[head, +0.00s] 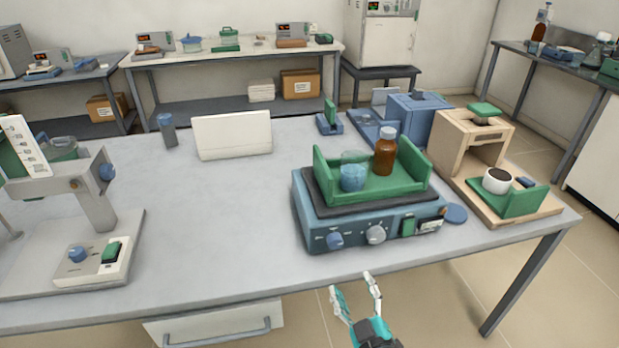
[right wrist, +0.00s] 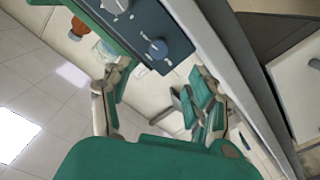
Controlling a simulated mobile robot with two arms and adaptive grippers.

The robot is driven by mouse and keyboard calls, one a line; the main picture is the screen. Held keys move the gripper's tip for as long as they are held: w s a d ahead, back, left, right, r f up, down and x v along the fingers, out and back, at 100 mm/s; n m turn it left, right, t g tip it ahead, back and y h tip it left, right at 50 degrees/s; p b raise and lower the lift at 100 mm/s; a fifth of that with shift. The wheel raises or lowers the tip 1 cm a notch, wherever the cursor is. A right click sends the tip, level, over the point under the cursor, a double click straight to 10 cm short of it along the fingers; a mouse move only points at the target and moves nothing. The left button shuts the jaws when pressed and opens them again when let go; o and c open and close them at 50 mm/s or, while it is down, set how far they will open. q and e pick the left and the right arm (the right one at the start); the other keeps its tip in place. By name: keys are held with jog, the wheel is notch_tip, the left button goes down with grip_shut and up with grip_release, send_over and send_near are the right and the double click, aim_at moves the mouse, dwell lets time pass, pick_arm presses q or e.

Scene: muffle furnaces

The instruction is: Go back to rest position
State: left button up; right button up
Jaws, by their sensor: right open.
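My right gripper (head: 356,289) is open and empty in front of the table's front edge, below the blue hot plate (head: 375,232). In the right wrist view my right gripper (right wrist: 160,105) has its fingers spread apart with nothing between them. Beyond them show the blue front panel and knobs of the hot plate (right wrist: 140,30). My left gripper is not in view.
The grey table (head: 225,225) has free room at its middle. A green tray (head: 405,185) on the hot plate holds a blue beaker (head: 353,177) and a brown bottle (head: 385,157). A stand device (head: 90,195) is at left, a wooden furnace model (head: 465,140) at right.

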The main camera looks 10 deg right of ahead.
jog(key=s+a+f+m+g, duration=0.1)
jog(key=s+f+g, duration=0.25)
jog(key=f, duration=0.65)
jog(key=s+f+g, duration=0.2)
jog(key=s+f, duration=0.2)
jog(key=f, duration=0.7)
jog(key=s+a+f+m+g, duration=0.1)
jog(key=s+f+g, duration=0.2)
jog(key=f, duration=0.7)
jog(key=s+d+f+g, duration=0.2)
jog(key=s+f, duration=0.4)
jog(key=s, duration=0.3)
jog(key=s+d+f+m+g, duration=0.1)
jog(key=s+d+f+g, duration=0.2)
jog(key=s, duration=0.7)
jog(key=s+d+f+m+g, duration=0.1)
jog(key=s+d+f+g, duration=0.2)
jog(key=s+f, duration=0.5)
jog(key=shift+s+f+h, duration=0.3)
jog(key=shift+s, duration=0.55)
jog(key=shift+a+g, duration=0.1)
jog(key=shift+g, duration=0.15)
